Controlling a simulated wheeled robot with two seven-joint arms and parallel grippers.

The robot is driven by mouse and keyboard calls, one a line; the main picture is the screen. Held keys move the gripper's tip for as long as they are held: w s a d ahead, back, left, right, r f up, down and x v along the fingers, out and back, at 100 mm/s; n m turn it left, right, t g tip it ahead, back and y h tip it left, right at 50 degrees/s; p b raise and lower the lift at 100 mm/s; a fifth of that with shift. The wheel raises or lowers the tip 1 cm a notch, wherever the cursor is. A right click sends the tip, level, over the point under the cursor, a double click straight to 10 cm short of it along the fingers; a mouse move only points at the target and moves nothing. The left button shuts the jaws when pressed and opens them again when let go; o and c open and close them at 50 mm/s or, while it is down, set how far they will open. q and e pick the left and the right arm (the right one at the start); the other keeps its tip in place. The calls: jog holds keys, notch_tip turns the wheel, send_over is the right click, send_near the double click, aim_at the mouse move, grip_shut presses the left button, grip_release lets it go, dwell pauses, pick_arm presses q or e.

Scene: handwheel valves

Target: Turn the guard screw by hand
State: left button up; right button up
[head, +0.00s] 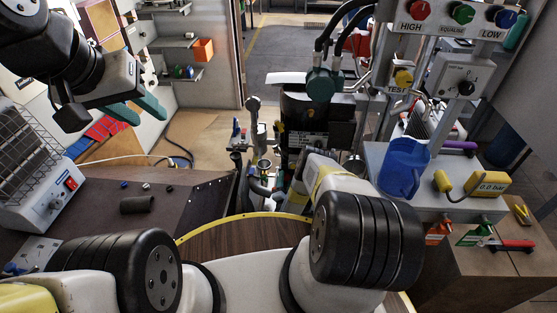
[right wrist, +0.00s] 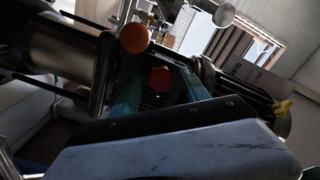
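A small red faceted knob (right wrist: 160,79) shows in the right wrist view and looks like the guard screw. My right gripper (right wrist: 158,78) has its two teal fingers apart, one on each side of this knob, with dark gaps between. I cannot tell how far beyond the fingertips the knob lies. In the head view my right arm reaches to the machine in the middle and hides its own fingers and the knob. My left gripper (head: 136,108) is at the upper left of the head view, its teal fingers apart and empty, far from the machine.
An orange ball (right wrist: 134,39) is close beyond my right fingers. The dark machine (head: 315,125) stands at the centre. A wire cage unit (head: 30,165) stands at left.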

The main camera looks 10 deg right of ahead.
jog(key=v, duration=0.6)
dwell(0.5)
